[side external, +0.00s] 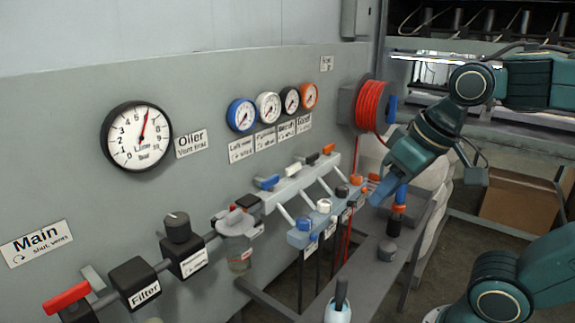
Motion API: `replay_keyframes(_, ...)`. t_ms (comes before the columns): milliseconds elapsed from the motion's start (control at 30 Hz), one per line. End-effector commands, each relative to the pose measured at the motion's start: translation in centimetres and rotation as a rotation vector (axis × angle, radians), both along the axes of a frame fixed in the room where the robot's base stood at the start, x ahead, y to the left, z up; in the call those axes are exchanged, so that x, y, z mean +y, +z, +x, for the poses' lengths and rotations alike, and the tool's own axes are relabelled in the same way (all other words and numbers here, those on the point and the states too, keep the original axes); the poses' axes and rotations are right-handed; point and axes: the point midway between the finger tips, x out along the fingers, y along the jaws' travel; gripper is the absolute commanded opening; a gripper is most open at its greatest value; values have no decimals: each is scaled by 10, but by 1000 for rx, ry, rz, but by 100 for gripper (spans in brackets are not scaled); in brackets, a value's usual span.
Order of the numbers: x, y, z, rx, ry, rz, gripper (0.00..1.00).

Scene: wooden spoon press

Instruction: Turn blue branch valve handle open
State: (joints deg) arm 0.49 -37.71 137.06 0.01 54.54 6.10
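The blue branch valve handle (267,183) is a small lever at the near left end of a pale grey manifold (285,190) on the panel. It lies roughly along the manifold; its exact angle is hard to read at this size. My gripper (380,188) is to the right of the manifold, well apart from the blue handle, and points down and left. The fingers are small and seen from the side, so their gap does not show. I see nothing clearly held.
A white handle (295,168), a black handle (313,158) and an orange handle (328,149) follow along the manifold. A lower block (300,238) with knobs juts out in front. A blue, orange and black item (398,210) stands near my gripper. A red hose reel (370,106) hangs behind.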

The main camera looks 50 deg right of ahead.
Motion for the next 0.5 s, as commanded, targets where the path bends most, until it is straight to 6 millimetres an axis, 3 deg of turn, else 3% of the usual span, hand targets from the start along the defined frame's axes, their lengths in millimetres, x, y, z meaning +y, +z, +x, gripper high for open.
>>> replay_keyframes(500, -12, 61, 103, 144, -442, 166, 34)
